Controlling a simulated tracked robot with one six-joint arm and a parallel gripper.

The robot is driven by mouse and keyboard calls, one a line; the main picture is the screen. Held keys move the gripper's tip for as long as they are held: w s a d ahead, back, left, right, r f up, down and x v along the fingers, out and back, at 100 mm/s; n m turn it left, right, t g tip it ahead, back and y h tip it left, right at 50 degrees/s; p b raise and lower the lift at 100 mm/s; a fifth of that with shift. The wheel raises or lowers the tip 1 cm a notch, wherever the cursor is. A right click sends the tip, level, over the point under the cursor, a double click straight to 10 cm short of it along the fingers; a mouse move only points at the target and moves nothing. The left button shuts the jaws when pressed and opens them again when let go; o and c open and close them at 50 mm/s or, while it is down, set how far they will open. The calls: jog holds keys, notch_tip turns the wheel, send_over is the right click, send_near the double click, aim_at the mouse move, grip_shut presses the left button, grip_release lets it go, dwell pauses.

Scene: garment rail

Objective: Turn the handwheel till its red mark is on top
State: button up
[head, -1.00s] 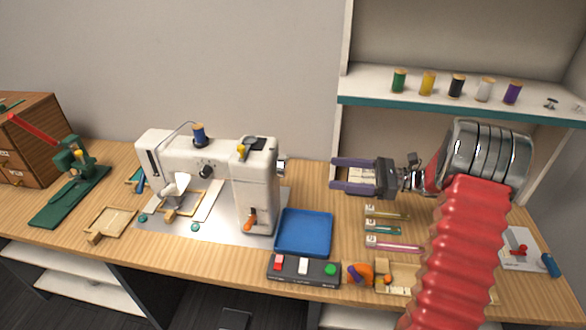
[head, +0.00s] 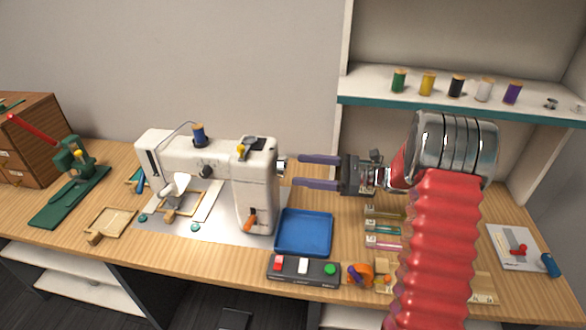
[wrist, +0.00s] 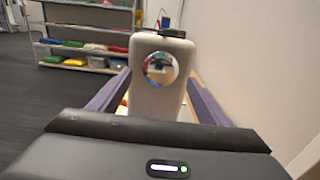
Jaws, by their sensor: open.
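The white sewing machine (head: 256,184) stands on the wooden table. Its handwheel (head: 282,167) is a small metal wheel on the machine's right end. In the wrist view the handwheel (wrist: 160,68) is a shiny round disc facing me on the white end (wrist: 150,103). I cannot make out a red mark on it. My gripper (head: 297,171) is open, with its two purple fingers pointing left at the handwheel. The fingertips are close to the wheel, and nothing is between them. In the wrist view the fingers lie to either side of the wheel.
A blue tray (head: 304,232) and a button box (head: 303,269) lie in front of the machine's right end. Bobbin holders (head: 383,228) lie below my gripper. A shelf with thread spools (head: 456,86) stands behind on the right. A wall (wrist: 250,60) runs close along the right in the wrist view.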

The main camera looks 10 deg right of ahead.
aim_at(282, 166)
jog(key=shift+x, duration=2.1)
jog(key=shift+d, duration=0.1)
jog(key=c, duration=1.1)
